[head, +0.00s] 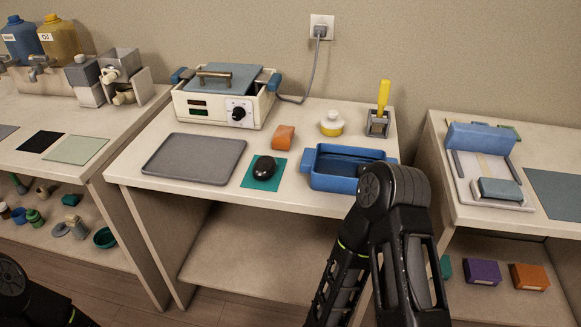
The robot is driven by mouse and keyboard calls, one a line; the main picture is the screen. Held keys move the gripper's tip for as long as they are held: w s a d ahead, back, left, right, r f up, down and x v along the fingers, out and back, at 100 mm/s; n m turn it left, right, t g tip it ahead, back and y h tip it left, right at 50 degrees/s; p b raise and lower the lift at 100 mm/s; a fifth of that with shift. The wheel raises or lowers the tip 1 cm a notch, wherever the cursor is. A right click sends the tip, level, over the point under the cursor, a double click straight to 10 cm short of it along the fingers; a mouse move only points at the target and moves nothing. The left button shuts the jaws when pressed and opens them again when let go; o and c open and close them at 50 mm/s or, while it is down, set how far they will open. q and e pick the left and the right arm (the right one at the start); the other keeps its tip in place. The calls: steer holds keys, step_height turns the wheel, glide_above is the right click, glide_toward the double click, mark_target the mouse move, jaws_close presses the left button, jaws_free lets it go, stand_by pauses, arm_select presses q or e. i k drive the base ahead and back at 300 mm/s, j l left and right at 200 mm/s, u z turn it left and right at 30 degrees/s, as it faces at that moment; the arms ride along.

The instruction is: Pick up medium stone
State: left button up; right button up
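A smooth black rounded stone (264,168) lies on a small teal mat (249,182) near the front of the middle table. It is the only such stone I can make out, so I cannot compare its size. My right arm rises from the bottom in front of the table's right part, with its bent joint over the front right corner. No fingers of my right gripper show. Only dark parts of my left arm show at the bottom left corner, and its gripper is out of view. Neither arm touches the stone.
A grey tray (194,158) lies left of the mat, and a blue basin (346,180) stands right of it. An orange block (284,137), a yellow-white pot (331,124) and the wax warmer (224,100) stand behind. The table's front left edge (125,170) is clear.

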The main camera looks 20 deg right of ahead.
mark_target(264, 168)
steer(key=z, duration=0.45)
steer(key=j+z, duration=0.2)
steer(key=z, duration=0.2)
steer(key=i+j+z, duration=0.1)
steer(key=z, duration=0.35)
steer(key=j+z, duration=0.1)
steer(key=z, duration=0.35)
steer(key=j+z, duration=0.1)
steer(key=z, duration=0.3)
steer(key=j+z, duration=0.1)
steer(key=z, duration=0.35)
steer(key=k+j+z, duration=0.2)
steer(key=j+z, duration=0.2)
steer(key=k+j+z, duration=0.55)
steer(key=j+z, duration=0.2)
steer(key=k+j, duration=0.25)
steer(key=k, duration=0.2)
steer(key=k+j+z, duration=0.1)
steer(key=k+j, duration=0.15)
steer(key=k, duration=0.2)
